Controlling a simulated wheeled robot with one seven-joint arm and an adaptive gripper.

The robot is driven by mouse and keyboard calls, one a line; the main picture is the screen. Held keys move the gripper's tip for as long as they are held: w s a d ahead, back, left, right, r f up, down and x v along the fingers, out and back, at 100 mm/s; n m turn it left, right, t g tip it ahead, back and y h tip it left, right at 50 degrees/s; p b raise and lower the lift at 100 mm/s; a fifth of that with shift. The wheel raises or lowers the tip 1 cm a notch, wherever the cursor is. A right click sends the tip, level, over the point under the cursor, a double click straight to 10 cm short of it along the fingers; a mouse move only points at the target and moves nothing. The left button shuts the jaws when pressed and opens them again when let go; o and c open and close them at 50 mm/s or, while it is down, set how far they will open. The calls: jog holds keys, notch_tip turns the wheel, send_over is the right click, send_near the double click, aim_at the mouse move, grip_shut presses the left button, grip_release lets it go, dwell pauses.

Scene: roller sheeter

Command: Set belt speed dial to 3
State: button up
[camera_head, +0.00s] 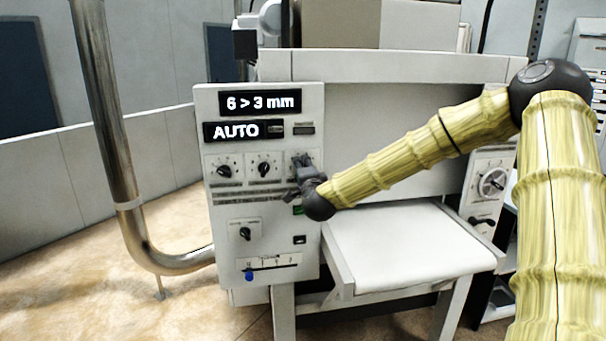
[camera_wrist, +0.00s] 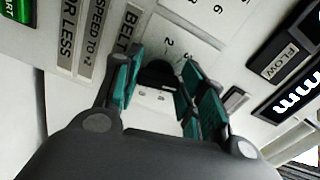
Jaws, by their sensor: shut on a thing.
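My gripper (camera_head: 305,178) is at the right-hand dial of the row on the white control panel (camera_head: 222,200). In the wrist view my gripper (camera_wrist: 160,78) has its teal-padded fingers on both sides of a black dial (camera_wrist: 157,72), shut on it. A label starting with "BELT" (camera_wrist: 127,27) lies beside this dial. The scale marks 2 and 3 show just beyond the fingertips. In the head view my gripper covers most of this dial.
Two more dials (camera_head: 230,170) (camera_head: 264,169) sit left of my gripper. The displays above read "6 > 3 mm" (camera_head: 261,102) and "AUTO" (camera_head: 236,130). A white bed (camera_head: 410,245) extends right; a metal pipe (camera_head: 100,110) stands left.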

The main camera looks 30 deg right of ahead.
jog(key=shift+s+f+n+b, duration=0.15)
jog(key=shift+n+b, duration=0.7)
jog(key=shift+n, duration=1.6)
jog(key=shift+w+f+n+b, duration=0.2)
jog(key=shift+n+b, duration=0.65)
jog(key=shift+n, duration=1.6)
jog(key=shift+f, duration=0.1)
jog(key=o, duration=1)
jog(key=shift+d, duration=0.1)
jog(key=shift+s+r, duration=0.2)
jog(key=v, duration=1.2)
